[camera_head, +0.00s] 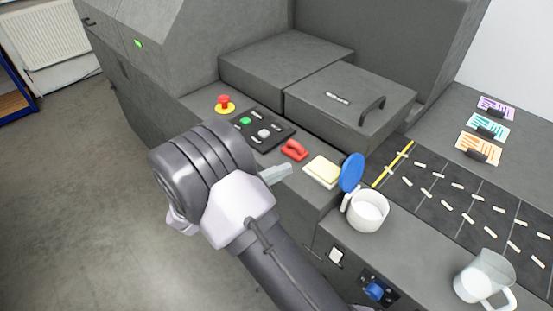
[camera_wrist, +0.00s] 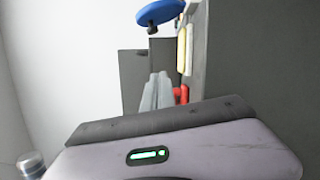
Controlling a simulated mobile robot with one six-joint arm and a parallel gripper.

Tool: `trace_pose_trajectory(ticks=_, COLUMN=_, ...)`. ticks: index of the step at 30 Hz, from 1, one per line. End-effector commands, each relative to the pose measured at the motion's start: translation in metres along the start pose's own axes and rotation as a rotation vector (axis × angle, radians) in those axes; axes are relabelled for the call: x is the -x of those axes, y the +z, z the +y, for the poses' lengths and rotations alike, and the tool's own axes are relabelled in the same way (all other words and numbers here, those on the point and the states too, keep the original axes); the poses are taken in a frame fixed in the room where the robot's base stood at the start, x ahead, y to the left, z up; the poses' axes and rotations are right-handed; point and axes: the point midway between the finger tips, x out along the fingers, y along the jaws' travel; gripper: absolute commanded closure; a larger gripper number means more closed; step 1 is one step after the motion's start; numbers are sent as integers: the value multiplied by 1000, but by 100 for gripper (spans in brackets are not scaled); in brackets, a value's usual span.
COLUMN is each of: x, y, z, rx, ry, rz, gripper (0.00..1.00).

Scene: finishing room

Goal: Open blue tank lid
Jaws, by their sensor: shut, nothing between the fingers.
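The blue lid (camera_head: 352,172) stands raised, roughly upright, at the back-left rim of a white round tank (camera_head: 366,212). The tank's mouth is uncovered and pale inside. The lid also shows at the top of the wrist view (camera_wrist: 161,12), seen nearly edge-on. My gripper (camera_head: 286,169) is shut and empty, left of the lid and apart from it. Its closed fingers (camera_wrist: 157,92) show in the middle of the wrist view, below the lid.
A red stop button (camera_head: 225,104) and control panel (camera_head: 262,131) are behind. A clear jug (camera_head: 485,280) stands at right. Floor at left is clear.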

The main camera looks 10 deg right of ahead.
Motion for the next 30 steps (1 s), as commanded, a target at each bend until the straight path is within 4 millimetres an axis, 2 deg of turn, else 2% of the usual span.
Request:
trace_pose_trajectory(ticks=5, x=-15, y=1, z=2, rx=-16, ry=26, rz=12, gripper=100)
trace_pose_trajectory(ticks=17, x=-102, y=0, z=3, rx=-14, ry=22, rz=11, gripper=100)
trace_pose_trajectory(ticks=24, x=-109, y=33, z=4, rx=-14, ry=23, rz=14, gripper=100)
trace_pose_trajectory(ticks=30, x=-110, y=39, z=4, rx=-13, ry=23, rz=14, gripper=100)
